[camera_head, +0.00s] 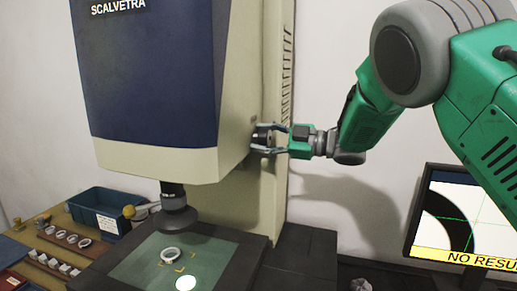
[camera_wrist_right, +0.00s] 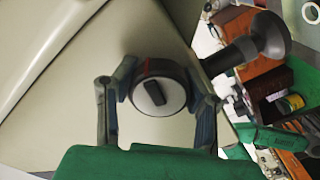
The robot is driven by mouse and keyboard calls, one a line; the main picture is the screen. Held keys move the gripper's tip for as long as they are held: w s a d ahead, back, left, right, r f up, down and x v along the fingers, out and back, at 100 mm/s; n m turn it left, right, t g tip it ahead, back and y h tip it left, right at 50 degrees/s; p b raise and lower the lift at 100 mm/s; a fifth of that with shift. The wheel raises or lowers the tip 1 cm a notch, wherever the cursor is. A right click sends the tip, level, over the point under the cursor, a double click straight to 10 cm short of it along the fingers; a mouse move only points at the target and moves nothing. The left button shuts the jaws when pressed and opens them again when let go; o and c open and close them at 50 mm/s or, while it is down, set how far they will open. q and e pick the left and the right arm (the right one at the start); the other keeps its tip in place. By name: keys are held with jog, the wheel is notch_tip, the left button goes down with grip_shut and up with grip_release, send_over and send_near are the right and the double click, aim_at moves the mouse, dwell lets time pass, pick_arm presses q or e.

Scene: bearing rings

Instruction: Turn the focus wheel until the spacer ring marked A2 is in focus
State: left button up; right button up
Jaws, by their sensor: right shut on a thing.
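The focus wheel (camera_wrist_right: 158,92) is a round knob with a pale face and a dark bar, on the side of the measuring machine (camera_head: 150,70). My right gripper (camera_head: 264,141) is shut on it, one finger on each side, as the right wrist view shows (camera_wrist_right: 160,100). A pale spacer ring (camera_head: 171,254) lies on the green stage (camera_head: 130,268) below the lens (camera_head: 177,215); no mark on it is readable. The monitor (camera_head: 465,215) shows part of a dark ring with green cross lines and a yellow banner reading "NO RESU", cut off. My left gripper does not show.
A blue bin (camera_head: 97,212) stands left of the stage. A wooden rack (camera_head: 62,238) holds several rings, with small pale blocks in front. A bright white disc (camera_head: 186,283) shows on the stage. The grey wall behind my right arm is clear.

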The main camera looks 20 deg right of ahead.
jog(key=shift+d+f+n+b, duration=0.1)
jog(key=shift+f+n+b, duration=0.3)
jog(key=shift+n+b, duration=0.4)
jog(key=o, duration=1.2)
jog(key=shift+s+d+r, duration=0.1)
jog(key=shift+d+r, duration=0.1)
jog(key=shift+d, duration=0.2)
jog(key=shift+d, duration=0.15)
jog(key=v, duration=1.1)
jog(key=shift+s, duration=0.3)
